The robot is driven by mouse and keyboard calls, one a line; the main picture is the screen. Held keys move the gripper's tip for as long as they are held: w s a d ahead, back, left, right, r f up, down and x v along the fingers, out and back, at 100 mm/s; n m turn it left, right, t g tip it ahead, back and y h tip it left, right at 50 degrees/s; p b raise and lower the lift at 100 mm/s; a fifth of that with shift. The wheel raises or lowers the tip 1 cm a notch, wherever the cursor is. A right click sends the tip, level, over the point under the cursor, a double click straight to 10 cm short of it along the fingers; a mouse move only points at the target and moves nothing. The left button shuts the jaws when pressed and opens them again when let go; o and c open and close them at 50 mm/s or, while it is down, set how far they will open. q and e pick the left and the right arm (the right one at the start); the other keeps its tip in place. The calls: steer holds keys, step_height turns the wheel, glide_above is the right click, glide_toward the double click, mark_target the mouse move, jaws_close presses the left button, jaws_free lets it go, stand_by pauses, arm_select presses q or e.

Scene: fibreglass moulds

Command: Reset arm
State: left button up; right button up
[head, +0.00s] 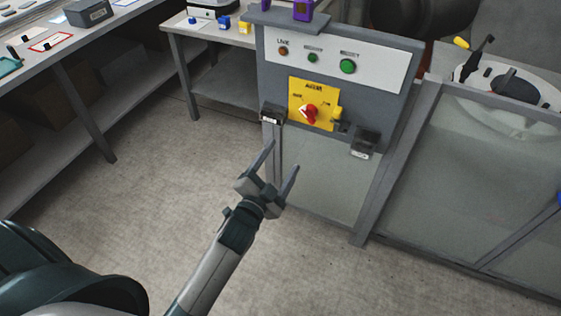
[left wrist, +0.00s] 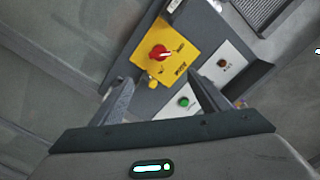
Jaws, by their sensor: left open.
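My left gripper (head: 276,172) is open and empty in the head view, in front of and below the grey control panel (head: 385,107). The panel carries a yellow plate (head: 297,92) with a red rotary switch (head: 308,113). In the left wrist view the two fingers of my left gripper (left wrist: 160,95) stand apart, with the yellow plate (left wrist: 180,45) and red switch (left wrist: 159,53) beyond them. The fingers appear clear of the panel. My right gripper is in neither view.
The panel has a green button (head: 348,66) on its white strip. A grey workbench (head: 130,22) stands at the left, and a small table (head: 222,37) stands behind. A framed enclosure (head: 470,170) is at the right. The floor between bench and panel is clear.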

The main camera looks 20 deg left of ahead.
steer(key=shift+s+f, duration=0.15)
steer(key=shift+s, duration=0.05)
arm_select(q)
steer(key=s+d+f+n+g, duration=0.1)
steer(key=s+f+g, duration=0.1)
steer(key=f, duration=0.7)
steer(key=s+d+f+n+g+h, duration=0.1)
steer(key=s+f, duration=0.2)
steer(key=f, duration=0.6)
steer(key=s+d+f+n+g, duration=0.1)
steer(key=s+d+f+g, duration=0.1)
steer(key=f, duration=0.7)
steer(key=s+d+f+n+g, duration=0.1)
steer(key=s+f+n+g, duration=0.2)
steer(key=s+f, duration=2)
steer(key=g, duration=0.2)
steer(key=shift+s+d+f+n+g, duration=0.25)
steer(key=shift+s+n+g, duration=0.05)
steer(key=shift+g, duration=0.1)
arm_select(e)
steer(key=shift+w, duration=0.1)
